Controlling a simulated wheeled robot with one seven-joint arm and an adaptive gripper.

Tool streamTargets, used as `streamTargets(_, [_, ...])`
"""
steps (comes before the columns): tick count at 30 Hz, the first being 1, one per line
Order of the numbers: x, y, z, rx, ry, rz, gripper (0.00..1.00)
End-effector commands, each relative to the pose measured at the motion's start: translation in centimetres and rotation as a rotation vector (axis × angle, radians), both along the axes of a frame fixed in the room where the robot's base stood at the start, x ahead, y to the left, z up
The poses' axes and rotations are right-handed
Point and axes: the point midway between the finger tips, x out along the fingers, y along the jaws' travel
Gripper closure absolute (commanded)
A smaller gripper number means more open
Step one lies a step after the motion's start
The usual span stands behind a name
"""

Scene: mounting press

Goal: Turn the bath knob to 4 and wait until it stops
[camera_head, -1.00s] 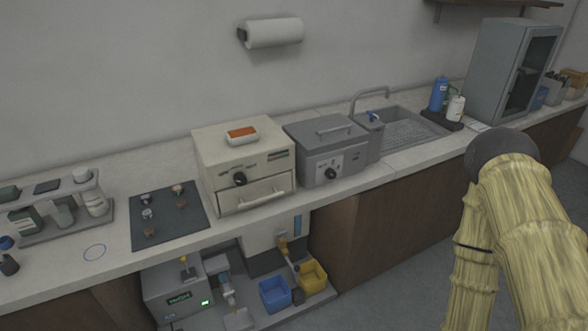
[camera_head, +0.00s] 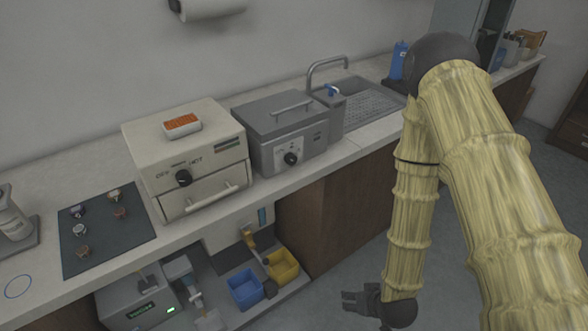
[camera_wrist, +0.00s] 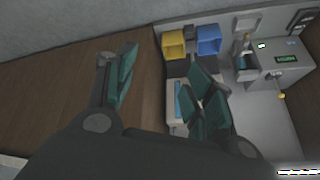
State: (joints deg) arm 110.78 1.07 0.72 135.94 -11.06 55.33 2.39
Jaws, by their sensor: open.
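The grey bath (camera_head: 283,130) stands on the counter left of the sink, with its lid and handle on top. Its black knob (camera_head: 290,158) is on the front panel; the pointer's setting is too small to read. My gripper (camera_head: 352,300) hangs low in front of the counter, well below and to the right of the knob, touching nothing. In the wrist view my gripper (camera_wrist: 160,85) is open and empty, its teal finger pads wide apart. The bath does not show in the wrist view.
A cream oven (camera_head: 190,150) with its own knob stands left of the bath. A dark mat (camera_head: 100,245) holds several small pieces. Below the counter are a blue bin (camera_head: 245,288), a yellow bin (camera_head: 284,264) and a grey machine (camera_head: 140,305). Floor right of the cabinet is clear.

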Motion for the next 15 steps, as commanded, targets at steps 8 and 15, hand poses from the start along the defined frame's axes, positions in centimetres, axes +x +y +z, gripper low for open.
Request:
streamTargets(8, [16.1,6.2,9.9,0.167,-0.532,0.161,0.47])
streamTargets(15, [22.0,10.5,20.0,0.298,-0.859,0.292,0.47])
